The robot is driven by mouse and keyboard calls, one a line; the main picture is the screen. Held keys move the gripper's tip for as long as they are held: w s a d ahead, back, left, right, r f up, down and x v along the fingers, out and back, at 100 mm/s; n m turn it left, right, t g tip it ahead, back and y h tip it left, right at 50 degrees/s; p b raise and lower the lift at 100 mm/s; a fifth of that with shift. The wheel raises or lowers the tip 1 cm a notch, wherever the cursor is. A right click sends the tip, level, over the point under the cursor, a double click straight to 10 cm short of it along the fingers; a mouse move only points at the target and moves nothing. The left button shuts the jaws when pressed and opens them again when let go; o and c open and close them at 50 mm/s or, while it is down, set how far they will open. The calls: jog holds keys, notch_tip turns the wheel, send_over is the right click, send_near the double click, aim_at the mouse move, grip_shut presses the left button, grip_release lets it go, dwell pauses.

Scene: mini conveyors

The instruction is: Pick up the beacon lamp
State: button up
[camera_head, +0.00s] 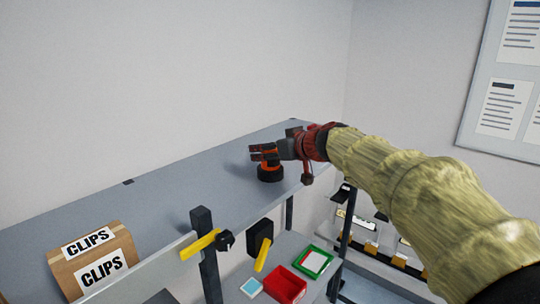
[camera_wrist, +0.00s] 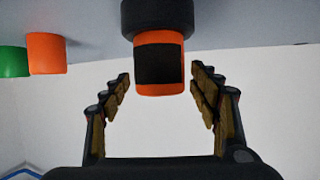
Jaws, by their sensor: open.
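The beacon lamp (camera_head: 270,173) stands upright on the grey shelf top, with a round black base and an orange body. In the wrist view the beacon lamp (camera_wrist: 158,85) appears upside down, orange with a black patch, its base at the top edge. My gripper (camera_head: 264,152) is at the lamp's upper part, reaching in from the right. In the wrist view my open gripper (camera_wrist: 161,76) has one finger on each side of the orange body, with gaps visible on both sides. The fingers partly cover the lamp in the head view.
The grey shelf top (camera_head: 195,175) is mostly clear. A CLIPS box (camera_head: 95,262) stands at its near left end. A red bin (camera_head: 286,284) and a green-framed tray (camera_head: 314,262) lie lower down. The wrist view also shows an orange cylinder (camera_wrist: 47,54) and a green one (camera_wrist: 12,62).

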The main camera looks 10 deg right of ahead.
jog(key=shift+s, duration=0.15)
jog(key=shift+c, duration=0.4)
jog(key=c, duration=1.1)
jog(key=shift+c, duration=0.8)
